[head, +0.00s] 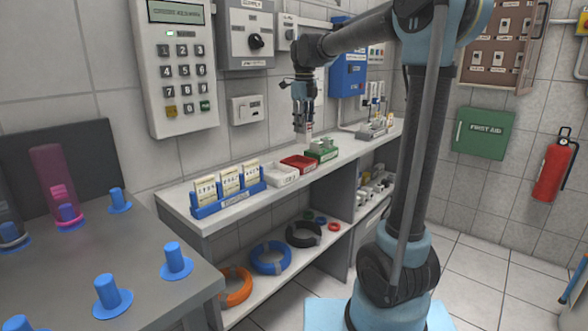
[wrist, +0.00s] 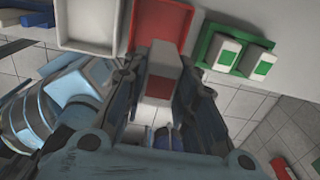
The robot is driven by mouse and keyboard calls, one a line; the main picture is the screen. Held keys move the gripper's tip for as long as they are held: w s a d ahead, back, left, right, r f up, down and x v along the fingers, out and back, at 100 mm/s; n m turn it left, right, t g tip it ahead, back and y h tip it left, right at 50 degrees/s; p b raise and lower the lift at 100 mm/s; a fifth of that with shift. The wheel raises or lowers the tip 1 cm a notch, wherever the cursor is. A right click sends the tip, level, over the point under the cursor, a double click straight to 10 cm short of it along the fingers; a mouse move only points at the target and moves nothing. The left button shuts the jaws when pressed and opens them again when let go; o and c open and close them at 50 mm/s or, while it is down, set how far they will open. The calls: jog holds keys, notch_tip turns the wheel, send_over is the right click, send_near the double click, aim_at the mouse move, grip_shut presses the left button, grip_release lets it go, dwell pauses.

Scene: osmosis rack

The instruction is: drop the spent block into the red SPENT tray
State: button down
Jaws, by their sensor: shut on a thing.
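The spent block (wrist: 164,62) is pale with red on its face. My gripper (head: 304,122) is shut on it, with a finger on each side in the wrist view. The red SPENT tray (head: 300,163) is on the white bench between a white tray and a green holder. In the wrist view the red tray (wrist: 143,14) lies just beyond the block, which overlaps its near edge in the picture. In the head view my gripper hangs above the bench near the red tray and green holder. The block (head: 309,127) shows small below the fingers.
The white tray (wrist: 92,22) is left of the red one. The green holder (wrist: 210,51) at right carries two white blocks with green marks. A blue card rack (head: 229,201) stands farther left on the bench. The wall with its keypad (head: 177,65) is behind.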

aim_at(304, 137)
jog(key=shift+f, duration=2.5)
jog(key=c, duration=1.2)
grip_release()
notch_tip(304, 137, up, 12)
jog(key=shift+f, duration=0.1)
